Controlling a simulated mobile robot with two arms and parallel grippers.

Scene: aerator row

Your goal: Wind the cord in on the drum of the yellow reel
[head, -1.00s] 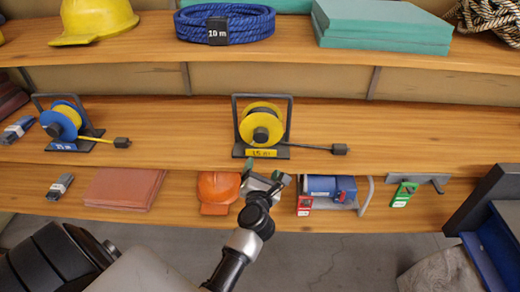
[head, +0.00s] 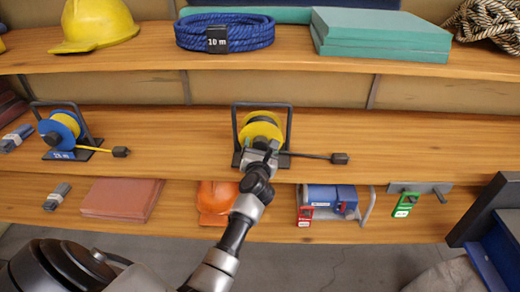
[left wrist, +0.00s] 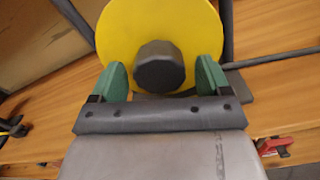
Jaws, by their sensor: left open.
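The yellow reel (head: 262,122) stands in its dark frame on the middle shelf. Its dark cord (head: 312,155) runs out to the right and ends in a dark plug (head: 339,158) on the shelf. In the left wrist view the yellow drum face (left wrist: 120,30) fills the upper middle, with a dark hub knob (left wrist: 160,66) at its centre. My left gripper (head: 259,148) is in front of the reel. Its green fingertips (left wrist: 163,78) are open, one on each side of the knob, with gaps visible. The gripper hides the reel's lower part and label in the head view. My right gripper is not in view.
A blue reel (head: 61,128) with a yellow cord stands on the same shelf at left. The middle shelf right of the plug is clear.

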